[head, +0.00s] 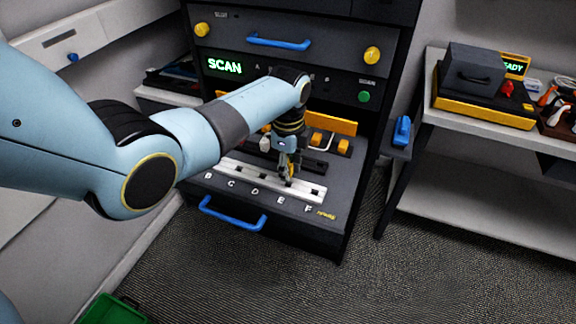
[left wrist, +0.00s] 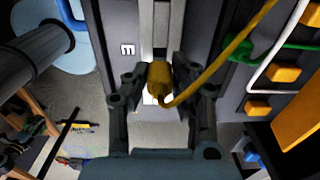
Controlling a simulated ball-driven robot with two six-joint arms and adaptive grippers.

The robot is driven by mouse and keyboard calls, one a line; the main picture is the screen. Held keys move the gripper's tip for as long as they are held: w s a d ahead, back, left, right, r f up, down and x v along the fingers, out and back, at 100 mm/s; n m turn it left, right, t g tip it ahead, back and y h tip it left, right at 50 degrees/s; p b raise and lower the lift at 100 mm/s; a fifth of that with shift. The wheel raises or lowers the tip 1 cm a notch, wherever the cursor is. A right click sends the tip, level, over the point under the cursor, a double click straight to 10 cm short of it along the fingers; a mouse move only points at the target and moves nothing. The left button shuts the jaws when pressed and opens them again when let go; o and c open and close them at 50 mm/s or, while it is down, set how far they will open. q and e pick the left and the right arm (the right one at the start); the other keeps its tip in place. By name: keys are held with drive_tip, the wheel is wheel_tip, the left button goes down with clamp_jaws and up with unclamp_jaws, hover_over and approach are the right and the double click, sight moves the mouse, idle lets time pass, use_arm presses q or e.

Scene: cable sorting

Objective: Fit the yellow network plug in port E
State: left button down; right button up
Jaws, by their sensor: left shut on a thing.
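The yellow network plug (left wrist: 159,80) is held between the fingers of my left gripper (left wrist: 160,88), with its yellow cable (left wrist: 228,50) curving away to the upper right in the left wrist view. In the head view, my left gripper (head: 287,174) points down at the pale port rail (head: 262,180), close to the letter E. The label E (left wrist: 127,48) also shows beside the rail in the left wrist view. The fingers and plug hide the port itself. I cannot tell whether the plug is above the rail or in it. My right gripper is not in view.
Several orange plugs (head: 344,146) stand behind the rail, and green and white cables cross there in the left wrist view. A blue drawer handle (head: 232,216) is in front. A side table (head: 440,116) stands at the right, with open floor before it.

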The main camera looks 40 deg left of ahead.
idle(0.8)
use_arm(q)
drive_tip(key=shift+p, duration=0.35)
idle(0.7)
drive_tip(key=shift+f+b, duration=0.3)
drive_tip(key=shift+f, duration=0.25)
idle(0.4)
drive_tip(key=shift+f+b, duration=0.5)
drive_tip(key=shift+f, duration=0.4)
idle(0.8)
idle(0.3)
drive_tip(key=c, duration=0.6)
unclamp_jaws()
drive_tip(key=shift+o, duration=0.2)
